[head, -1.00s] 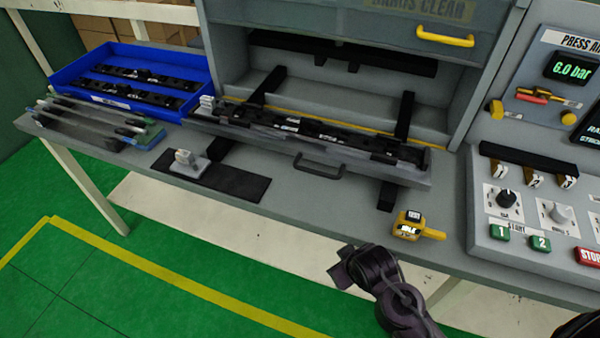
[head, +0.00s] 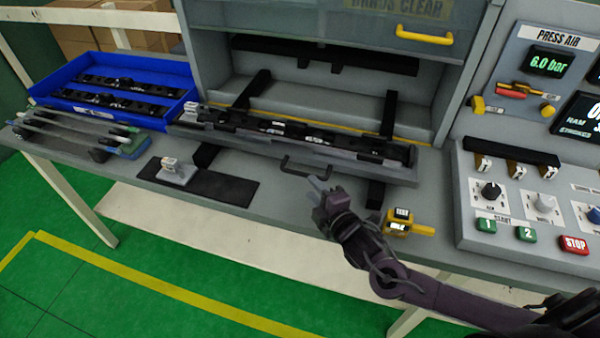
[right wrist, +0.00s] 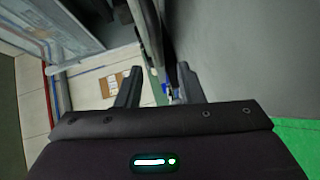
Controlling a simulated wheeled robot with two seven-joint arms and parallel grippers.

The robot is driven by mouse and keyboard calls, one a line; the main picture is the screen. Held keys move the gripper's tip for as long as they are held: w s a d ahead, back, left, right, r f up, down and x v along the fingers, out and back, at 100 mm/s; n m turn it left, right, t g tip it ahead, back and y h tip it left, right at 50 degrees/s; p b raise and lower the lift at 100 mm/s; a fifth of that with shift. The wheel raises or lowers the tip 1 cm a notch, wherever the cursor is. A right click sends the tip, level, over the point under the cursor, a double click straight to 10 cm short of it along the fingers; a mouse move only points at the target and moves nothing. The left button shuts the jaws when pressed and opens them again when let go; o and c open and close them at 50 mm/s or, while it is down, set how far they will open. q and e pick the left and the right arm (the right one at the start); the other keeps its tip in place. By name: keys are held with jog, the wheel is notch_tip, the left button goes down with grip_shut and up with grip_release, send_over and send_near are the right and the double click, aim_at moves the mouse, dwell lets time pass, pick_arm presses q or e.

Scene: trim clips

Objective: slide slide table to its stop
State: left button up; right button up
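The slide table (head: 350,167) is a grey sliding tray in front of the press opening, pulled out towards me over the bench. A long black trim part (head: 300,135) lies on it. Its dark bar handle (head: 305,168) is on the front face. My right gripper (head: 319,184) is just in front of and below the handle in the head view; whether it touches is unclear. In the right wrist view its two fingers (right wrist: 158,88) stand apart, with nothing clearly held between them. My left gripper is not in view.
A blue bin (head: 115,117) with black parts and a rack of rods (head: 75,132) stand at left. A yellow device (head: 408,224) sits right of my gripper. The control panel (head: 530,215) is at the right. Two dark rails run under the table. A yellow handle (head: 424,36) is on the raised guard.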

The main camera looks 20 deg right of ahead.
aim_at(300, 173)
jog(key=p+x, duration=0.1)
jog(key=x, duration=0.6)
jog(key=shift+w+a, duration=0.2)
jog(key=shift+w, duration=0.15)
grip_shut()
